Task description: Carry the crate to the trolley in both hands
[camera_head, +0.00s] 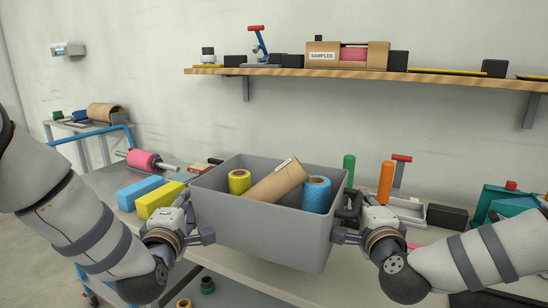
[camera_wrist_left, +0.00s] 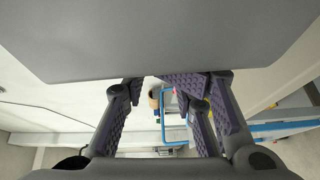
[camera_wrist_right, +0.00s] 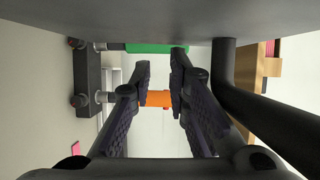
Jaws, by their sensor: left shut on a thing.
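The grey crate (camera_head: 265,238) is in the middle of the head view, over the front of the table. It holds a yellow roll (camera_head: 239,181), a brown cardboard tube (camera_head: 277,181) and a blue roll (camera_head: 316,194). My left gripper (camera_head: 207,236) is shut on the crate's left side; the crate's grey wall fills the top of the left wrist view (camera_wrist_left: 160,35). My right gripper (camera_head: 340,235) is at the crate's right side. Its fingers show a gap in the right wrist view (camera_wrist_right: 162,75); their hold is unclear. The blue-railed trolley (camera_head: 95,135) stands at the far left.
A blue block (camera_head: 139,192), a yellow block (camera_head: 160,199) and a pink roll (camera_head: 142,159) lie left of the crate. A green cylinder (camera_head: 348,168) and an orange cylinder (camera_head: 385,182) stand to its right. A loaded wall shelf (camera_head: 300,75) runs above.

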